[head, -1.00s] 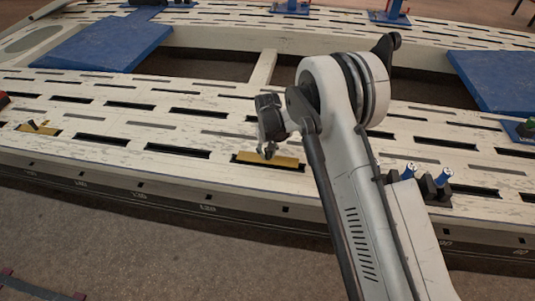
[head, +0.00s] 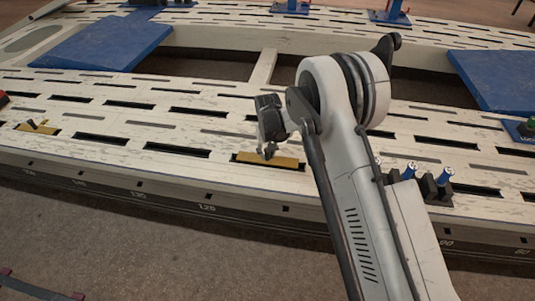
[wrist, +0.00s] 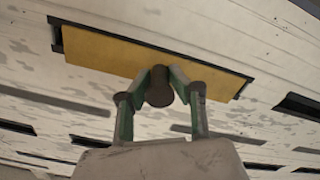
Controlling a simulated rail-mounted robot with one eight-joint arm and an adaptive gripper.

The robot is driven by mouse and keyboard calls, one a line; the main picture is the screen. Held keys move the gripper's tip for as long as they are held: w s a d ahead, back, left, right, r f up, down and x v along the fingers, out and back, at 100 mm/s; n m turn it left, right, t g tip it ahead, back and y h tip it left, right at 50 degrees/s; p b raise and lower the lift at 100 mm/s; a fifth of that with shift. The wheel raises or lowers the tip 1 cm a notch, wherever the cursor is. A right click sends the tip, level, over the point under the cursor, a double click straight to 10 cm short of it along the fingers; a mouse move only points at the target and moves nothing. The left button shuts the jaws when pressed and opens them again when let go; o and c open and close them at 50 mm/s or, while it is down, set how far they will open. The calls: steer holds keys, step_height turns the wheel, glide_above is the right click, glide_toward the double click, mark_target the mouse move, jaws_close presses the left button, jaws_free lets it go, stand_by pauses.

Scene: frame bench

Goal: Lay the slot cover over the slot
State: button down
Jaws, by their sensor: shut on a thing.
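The slot cover (head: 278,162) is a flat yellow plate. It also shows in the wrist view (wrist: 120,50), with a dark round knob (wrist: 159,88) at its near edge. My gripper (head: 268,150) is shut on this knob; its green-sided fingers (wrist: 160,84) press it from both sides. The cover lies along a dark slot (wrist: 56,37) and hides most of it. Dark strips of the slot show at the cover's left end, along its upper edge and at its right end. I cannot tell whether the cover touches the bench or hovers just above.
The pale slotted bench (head: 100,150) has many open slots around. Another yellow plate with a dark knob (head: 38,127) lies at the far left. Blue-topped pieces (head: 444,176) stand right of my arm. Blue panels (head: 100,45) lie behind.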

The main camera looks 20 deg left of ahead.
steer(key=shift+f+b, duration=0.45)
steer(key=shift+f, duration=0.3)
steer(key=c, duration=1.5)
jaws_free()
step_height(320, 180, up, 12)
